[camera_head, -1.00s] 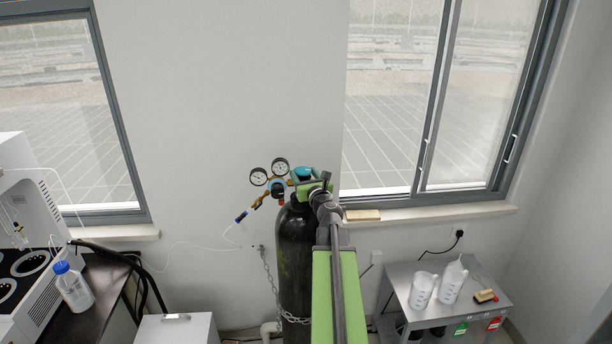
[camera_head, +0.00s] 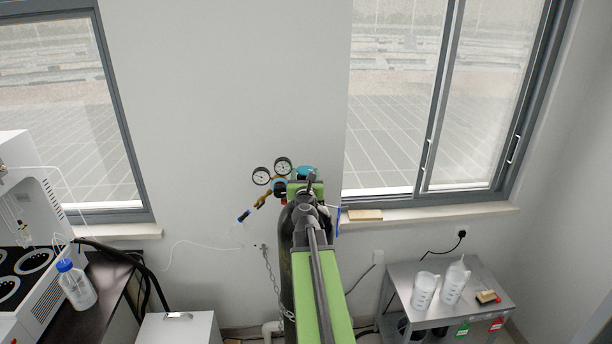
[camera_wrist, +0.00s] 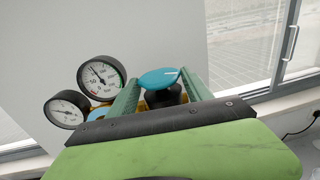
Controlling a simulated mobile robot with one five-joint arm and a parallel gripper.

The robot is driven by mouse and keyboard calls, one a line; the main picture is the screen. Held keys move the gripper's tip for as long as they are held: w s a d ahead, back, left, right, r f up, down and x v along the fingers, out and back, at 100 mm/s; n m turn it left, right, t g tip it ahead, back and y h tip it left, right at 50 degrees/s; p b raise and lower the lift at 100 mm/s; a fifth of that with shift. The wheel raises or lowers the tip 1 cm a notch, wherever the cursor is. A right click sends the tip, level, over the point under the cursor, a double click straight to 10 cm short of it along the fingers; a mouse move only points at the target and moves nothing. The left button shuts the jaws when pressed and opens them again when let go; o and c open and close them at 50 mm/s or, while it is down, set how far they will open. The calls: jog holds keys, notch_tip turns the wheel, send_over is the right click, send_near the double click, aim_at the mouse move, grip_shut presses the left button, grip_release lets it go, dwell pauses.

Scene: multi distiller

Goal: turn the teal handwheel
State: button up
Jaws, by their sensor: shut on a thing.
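The teal handwheel (camera_wrist: 160,77) sits on top of the black gas cylinder (camera_head: 287,262), by the regulator. In the wrist view it lies between the two green fingers of my gripper (camera_wrist: 160,88), which is shut on it. In the head view a part of the teal handwheel (camera_head: 306,172) shows just beyond my gripper (camera_head: 305,188). My arm hides much of the cylinder and its valve.
Two round gauges (camera_wrist: 101,77) stand close to the left of my fingers. A chain (camera_head: 270,280) runs beside the cylinder. A window sill with a wooden block (camera_head: 365,215) is to the right.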

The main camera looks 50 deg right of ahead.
jog(key=o, duration=1.2)
jog(key=shift+d, duration=0.1)
